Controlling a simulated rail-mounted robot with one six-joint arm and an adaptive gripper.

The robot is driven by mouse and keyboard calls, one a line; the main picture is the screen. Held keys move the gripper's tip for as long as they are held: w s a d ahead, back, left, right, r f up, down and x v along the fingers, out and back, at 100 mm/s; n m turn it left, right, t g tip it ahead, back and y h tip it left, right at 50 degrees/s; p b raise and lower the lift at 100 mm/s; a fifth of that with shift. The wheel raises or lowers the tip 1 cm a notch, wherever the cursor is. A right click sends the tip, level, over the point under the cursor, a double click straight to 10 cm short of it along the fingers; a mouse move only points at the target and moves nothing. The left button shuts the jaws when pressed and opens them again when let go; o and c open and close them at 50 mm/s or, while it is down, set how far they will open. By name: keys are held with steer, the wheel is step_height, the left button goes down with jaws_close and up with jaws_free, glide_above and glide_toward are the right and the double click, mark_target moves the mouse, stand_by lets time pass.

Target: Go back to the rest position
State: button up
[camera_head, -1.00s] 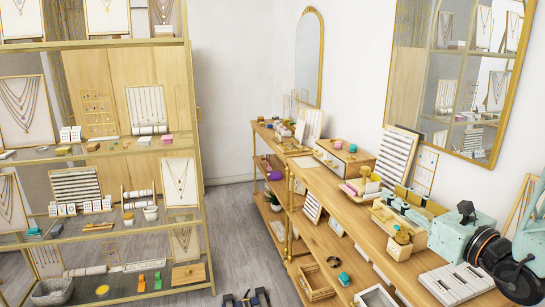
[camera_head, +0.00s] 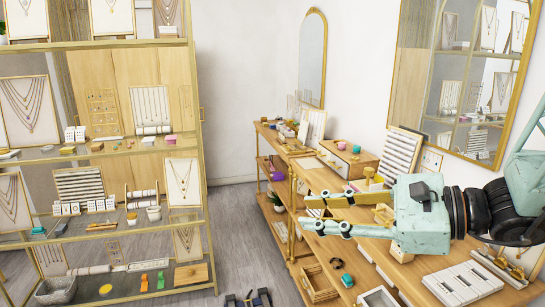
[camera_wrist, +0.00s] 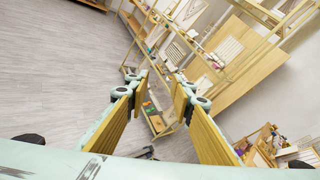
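My gripper (camera_head: 316,214) is in the head view at the right, over the long wooden counter. Its mint-green body is level and its two fingers point left. The fingers are apart with nothing between them. In the wrist view the two wood-coloured finger pads of my gripper (camera_wrist: 158,95) stand wide apart. Past them the floor and the tilted display shelf show.
The wooden counter (camera_head: 322,182) carries a ring display (camera_head: 404,152), a wooden drawer box (camera_head: 347,158) and a white tray (camera_head: 462,284). A glass display shelf (camera_head: 135,225) with jewellery stands at the left. The grey floor (camera_head: 240,235) between them is mostly clear.

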steer(key=s+a+f+n+g+h, duration=0.25)
steer(key=s+n, duration=0.25)
steer(key=s, duration=0.5)
steer(key=s+a+f+n+g+h, duration=0.1)
steer(key=s+f+n+g+h, duration=0.25)
steer(key=s, duration=0.65)
steer(key=s+d+r+n+t+h, duration=0.1)
steer(key=s+d+r+n+h, duration=0.1)
steer(key=d+n, duration=0.3)
steer(key=s+d+r+n+t+h, duration=0.2)
steer(key=s+d+r+n+h, duration=0.1)
steer(key=d, duration=0.7)
steer(key=shift+s+d+n+h, duration=0.3)
steer(key=shift+n+h, duration=0.55)
steer(key=shift+h, duration=0.35)
steer(key=shift+w+r, duration=0.1)
